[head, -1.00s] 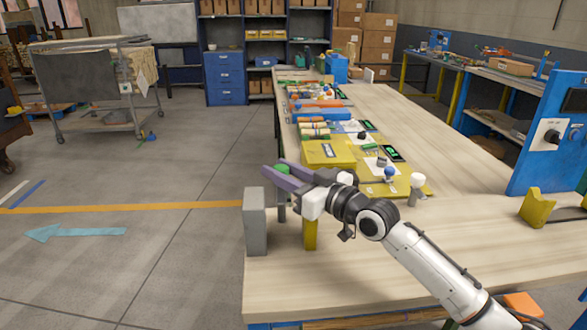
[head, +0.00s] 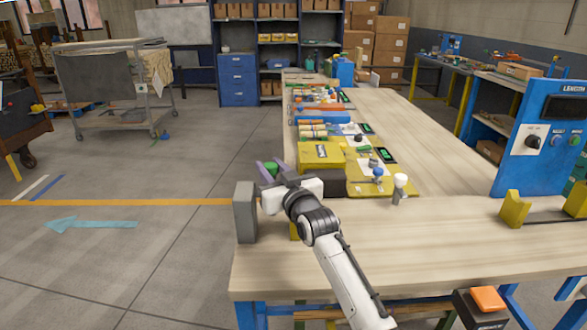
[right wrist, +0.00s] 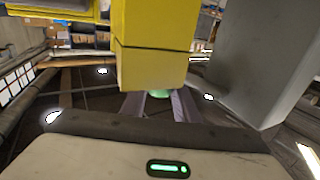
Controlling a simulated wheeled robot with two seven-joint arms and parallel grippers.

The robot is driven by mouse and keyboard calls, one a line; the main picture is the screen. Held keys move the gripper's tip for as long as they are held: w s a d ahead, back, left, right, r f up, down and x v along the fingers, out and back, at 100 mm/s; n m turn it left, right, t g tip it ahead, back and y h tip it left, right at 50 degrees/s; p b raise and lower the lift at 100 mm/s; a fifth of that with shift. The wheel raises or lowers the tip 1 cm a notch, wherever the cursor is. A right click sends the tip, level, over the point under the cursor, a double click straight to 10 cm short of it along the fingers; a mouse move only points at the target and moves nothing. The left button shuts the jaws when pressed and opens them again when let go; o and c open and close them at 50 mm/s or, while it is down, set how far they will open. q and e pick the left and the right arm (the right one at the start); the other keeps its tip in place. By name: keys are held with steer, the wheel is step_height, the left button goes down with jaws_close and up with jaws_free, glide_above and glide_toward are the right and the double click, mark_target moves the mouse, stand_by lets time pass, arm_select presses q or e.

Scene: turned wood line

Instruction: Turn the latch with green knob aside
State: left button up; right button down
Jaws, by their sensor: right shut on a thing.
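The green knob (head: 270,168) of the latch shows at the near left end of the long wooden bench, between the fingers of my right gripper (head: 268,169). In the right wrist view, a little of the green knob (right wrist: 160,93) shows below a yellow block, between the two purple-grey fingers (right wrist: 158,106). The right gripper is shut on the knob. The latch's arm and pivot are mostly hidden behind the gripper and the yellow block. My left gripper is not in view.
A grey upright block (head: 245,212) stands close left of my right wrist. A yellow box (head: 321,155) and a white-topped peg (head: 399,187) are to the right. The yellow block (right wrist: 152,60) is very near the right wrist camera.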

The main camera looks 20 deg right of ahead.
steer(key=shift+d+f, duration=0.1)
steer(key=shift+d, duration=0.05)
steer(key=c, duration=1.4)
jaws_free()
steer(key=shift+c, duration=0.2)
steer(key=shift+o, duration=0.3)
steer(key=s+d, duration=0.1)
steer(key=s, duration=0.9)
steer(key=shift+d, duration=0.3)
